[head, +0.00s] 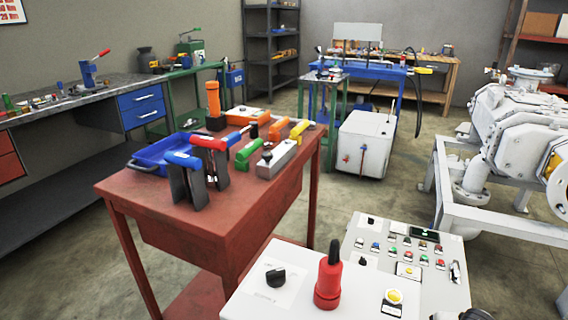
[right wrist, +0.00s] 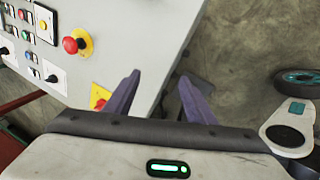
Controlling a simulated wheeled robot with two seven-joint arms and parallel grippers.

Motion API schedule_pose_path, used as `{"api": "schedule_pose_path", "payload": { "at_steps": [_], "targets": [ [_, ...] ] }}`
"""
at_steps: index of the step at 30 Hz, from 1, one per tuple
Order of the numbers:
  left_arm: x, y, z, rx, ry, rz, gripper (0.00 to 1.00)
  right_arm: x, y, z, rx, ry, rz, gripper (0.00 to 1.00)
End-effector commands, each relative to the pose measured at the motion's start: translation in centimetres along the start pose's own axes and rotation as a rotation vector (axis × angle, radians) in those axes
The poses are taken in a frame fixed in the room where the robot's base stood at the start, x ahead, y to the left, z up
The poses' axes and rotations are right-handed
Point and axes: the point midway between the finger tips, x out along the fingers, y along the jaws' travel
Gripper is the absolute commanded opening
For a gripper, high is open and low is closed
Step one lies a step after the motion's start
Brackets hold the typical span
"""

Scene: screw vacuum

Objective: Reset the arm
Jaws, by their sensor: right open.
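My right gripper (right wrist: 160,90) is open in the right wrist view, its two dark purple fingers apart with nothing between them. It is beside the edge of a light grey control panel (right wrist: 145,35), over the concrete floor. A dark and light part at the bottom right edge of the head view may be my right arm, mostly cut off. My left gripper is in neither view.
In the head view a grey control box (head: 250,300) with a red handle (head: 328,280) stands in front. A red workbench (head: 215,220) carries tools and a blue tray (head: 150,155). White machinery (head: 520,125) stands at right. Open floor lies between.

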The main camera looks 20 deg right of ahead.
Motion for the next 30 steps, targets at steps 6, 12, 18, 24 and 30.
{"api": "schedule_pose_path", "payload": {
  "at_steps": [6, 12, 18, 24, 30],
  "targets": [
    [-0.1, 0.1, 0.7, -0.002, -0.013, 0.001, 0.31, -1.2, -4.9, -2.0, 0.115, 0.117, 0.159, 0.50],
    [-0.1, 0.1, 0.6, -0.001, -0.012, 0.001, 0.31, -3.6, -8.4, -4.7, 0.186, 0.261, 0.210, 0.50],
    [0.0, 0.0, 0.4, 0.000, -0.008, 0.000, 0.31, -4.8, -11.3, -7.9, 0.312, 0.374, 0.199, 0.50],
    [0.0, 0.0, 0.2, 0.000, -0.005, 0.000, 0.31, -4.5, -13.9, -11.6, 0.490, 0.438, 0.160, 0.50],
    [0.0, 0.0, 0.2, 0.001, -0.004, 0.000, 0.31, -4.9, -16.1, -16.2, 0.687, 0.508, 0.113, 0.50]
  ]
}}
